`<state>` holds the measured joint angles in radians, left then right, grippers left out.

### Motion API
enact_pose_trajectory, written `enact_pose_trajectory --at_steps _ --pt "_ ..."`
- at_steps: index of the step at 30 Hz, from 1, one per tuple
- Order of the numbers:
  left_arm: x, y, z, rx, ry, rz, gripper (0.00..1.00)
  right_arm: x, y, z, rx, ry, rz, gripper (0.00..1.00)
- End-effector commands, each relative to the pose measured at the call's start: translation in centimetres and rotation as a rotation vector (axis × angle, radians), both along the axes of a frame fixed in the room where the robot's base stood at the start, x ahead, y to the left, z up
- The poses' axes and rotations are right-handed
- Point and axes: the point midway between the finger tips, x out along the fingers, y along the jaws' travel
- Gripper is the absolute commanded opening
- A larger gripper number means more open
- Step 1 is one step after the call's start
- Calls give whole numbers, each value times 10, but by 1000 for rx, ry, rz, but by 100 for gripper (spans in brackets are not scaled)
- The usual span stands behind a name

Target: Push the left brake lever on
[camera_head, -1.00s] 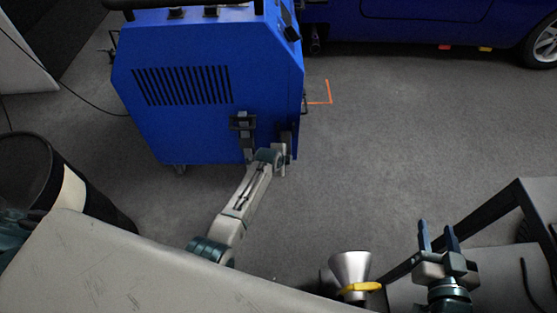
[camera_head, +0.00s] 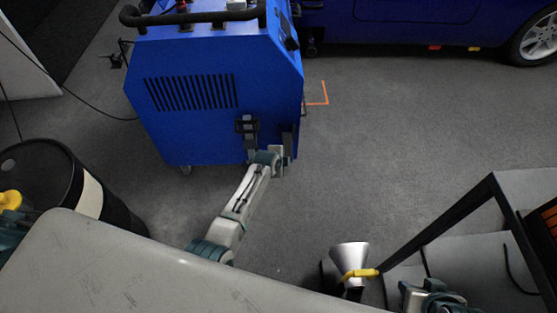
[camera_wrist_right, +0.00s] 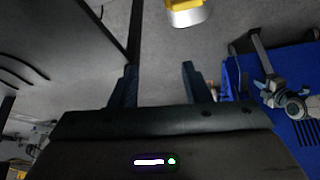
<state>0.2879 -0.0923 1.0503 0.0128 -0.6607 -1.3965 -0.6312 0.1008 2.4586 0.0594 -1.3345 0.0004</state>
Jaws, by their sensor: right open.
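The blue dynamometer cabinet (camera_head: 200,125) stands upright in the head view, with a vent grille on its near face. A black bracket with a grey lever (camera_head: 247,127) sits low on that face; it looks like the left brake lever. Another dark fitting (camera_head: 288,138) is by the right edge. My left arm reaches up to the cabinet, and my left gripper (camera_head: 277,153) is at its lower right, right of the lever's lower end. Its fingers cannot be made out, nor can contact. My right gripper (camera_wrist_right: 158,85) is open and empty in the wrist view, away from the cabinet.
A dark drum (camera_head: 108,205) stands at the left. A dark frame (camera_head: 440,222) stands at the right, near my right arm. A blue car (camera_head: 420,22) is behind. Grey floor between is clear.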

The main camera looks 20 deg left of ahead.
Motion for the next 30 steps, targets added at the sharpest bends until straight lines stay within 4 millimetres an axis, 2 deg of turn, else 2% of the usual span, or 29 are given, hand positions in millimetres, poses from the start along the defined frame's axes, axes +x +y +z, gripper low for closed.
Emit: enact_pose_trajectory --at_steps 1,9,30 --pt "-1 0 7 0 0 0 0 -2 -3 9 -15 25 -1 43" --pt "-2 -1 15 0 0 3 0 -12 -14 19 -67 125 -12 43" --pt "-5 1 15 -4 2 12 0 -14 -16 19 -74 139 -14 43"
